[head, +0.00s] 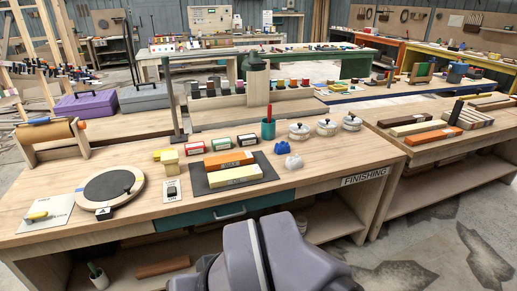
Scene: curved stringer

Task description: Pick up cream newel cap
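A small cream block with a narrower top (169,162) stands on the wooden bench marked FINISHING (330,190), left of the dark mat. It looks like the cream newel cap, but it is too small to be sure. A yellow piece (160,153) lies just behind it, close to or touching it. My own grey arm link fills the bottom middle of the head view, in front of the bench. My gripper is not in view.
A dark mat (200,186) carries an orange and a cream bar. A switch plate (172,190) and a round dark disc (110,186) are near the block. Small boxes, a green cup (268,131), blue lumps and lidded pots stand right. A tall post (172,100) rises behind.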

